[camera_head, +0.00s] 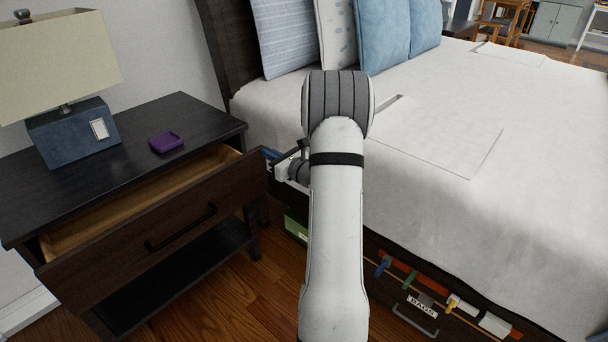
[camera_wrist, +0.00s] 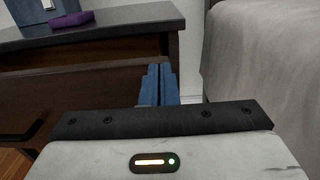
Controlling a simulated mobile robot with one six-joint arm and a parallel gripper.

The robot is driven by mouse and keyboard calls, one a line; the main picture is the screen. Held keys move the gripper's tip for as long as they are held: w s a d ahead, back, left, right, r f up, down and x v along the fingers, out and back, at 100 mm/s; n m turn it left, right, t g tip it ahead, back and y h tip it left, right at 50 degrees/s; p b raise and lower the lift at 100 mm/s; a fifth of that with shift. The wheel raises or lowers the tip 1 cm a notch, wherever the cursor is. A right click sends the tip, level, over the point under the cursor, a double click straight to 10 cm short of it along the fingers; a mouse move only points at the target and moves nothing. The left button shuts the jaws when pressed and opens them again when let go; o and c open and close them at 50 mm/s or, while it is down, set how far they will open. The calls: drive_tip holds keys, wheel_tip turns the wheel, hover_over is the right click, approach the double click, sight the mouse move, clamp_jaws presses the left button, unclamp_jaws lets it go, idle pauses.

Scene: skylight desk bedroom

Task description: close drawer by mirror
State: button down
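The dark wood nightstand (camera_head: 120,150) has its drawer (camera_head: 160,228) pulled partly open, with the pale inside showing behind the front. A black bar handle (camera_head: 181,228) is on the drawer front. My gripper (camera_head: 270,154) is at the right end of the drawer front, largely hidden by my arm. In the wrist view its blue fingers (camera_wrist: 158,84) are together with nothing seen between them. They overlap the right end of the drawer front (camera_wrist: 80,100) in that picture; I cannot tell whether they touch it. No mirror is in view.
An open lower shelf (camera_head: 170,280) is below the drawer. Wood floor (camera_head: 245,300) shows in front.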

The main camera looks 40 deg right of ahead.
drive_tip(key=w, duration=0.8)
drive_tip(key=shift+w+a, duration=0.25)
drive_tip(key=shift+a, duration=0.2)
